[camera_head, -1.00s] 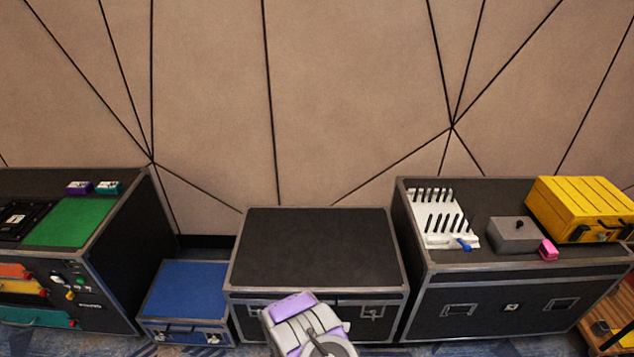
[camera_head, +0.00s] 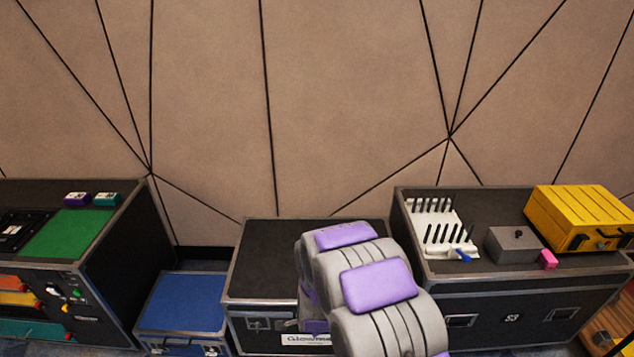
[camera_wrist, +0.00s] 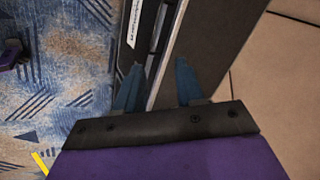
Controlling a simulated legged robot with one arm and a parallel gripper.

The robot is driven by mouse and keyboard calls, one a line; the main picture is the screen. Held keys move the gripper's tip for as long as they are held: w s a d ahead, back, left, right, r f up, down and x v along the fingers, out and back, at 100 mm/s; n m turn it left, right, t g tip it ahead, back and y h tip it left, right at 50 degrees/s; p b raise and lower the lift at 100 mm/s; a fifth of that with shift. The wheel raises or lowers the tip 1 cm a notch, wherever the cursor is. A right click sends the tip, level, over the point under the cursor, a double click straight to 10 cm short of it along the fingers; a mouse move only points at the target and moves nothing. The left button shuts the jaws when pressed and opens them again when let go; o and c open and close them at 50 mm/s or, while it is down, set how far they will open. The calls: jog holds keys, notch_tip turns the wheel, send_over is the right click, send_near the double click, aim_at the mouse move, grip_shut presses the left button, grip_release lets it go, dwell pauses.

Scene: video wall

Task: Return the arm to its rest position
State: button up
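My gripper (camera_wrist: 160,67) shows in the wrist view as two blue fingers set apart, with nothing held between them. Beyond the fingers are the dark side and metal edge of a case (camera_wrist: 205,45), with patterned carpet to the left. I cannot tell whether the fingers touch the case. In the head view my grey and purple arm is folded in front of the low middle black case (camera_head: 265,255) and covers its right part. The gripper itself is hidden there.
A blue case (camera_head: 183,302) stands left of the middle case, and a black case with a green panel (camera_head: 68,233) further left. The right case (camera_head: 510,285) carries a white rack (camera_head: 436,222), a grey box (camera_head: 513,245), a pink block (camera_head: 547,260) and a yellow case (camera_head: 580,215).

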jog(key=s+d+r+n+g, duration=0.2)
jog(key=s+d+r+n, duration=0.15)
jog(key=r, duration=0.65)
jog(key=s+d+r+n+g, duration=0.2)
jog(key=s+r, duration=0.4)
jog(key=s, duration=0.5)
jog(key=s+d+r+n+g, duration=0.2)
jog(key=s+d+r+n, duration=0.2)
jog(key=s, duration=0.7)
jog(key=s+d+r+n+g+h, duration=0.1)
jog(key=s+d+r+n+g, duration=0.1)
jog(key=s+d+r, duration=0.4)
jog(key=s+r+n, duration=0.1)
jog(key=s+r, duration=0.3)
jog(key=s, duration=0.1)
jog(key=shift+r, duration=0.25)
jog(key=shift+c, duration=0.3)
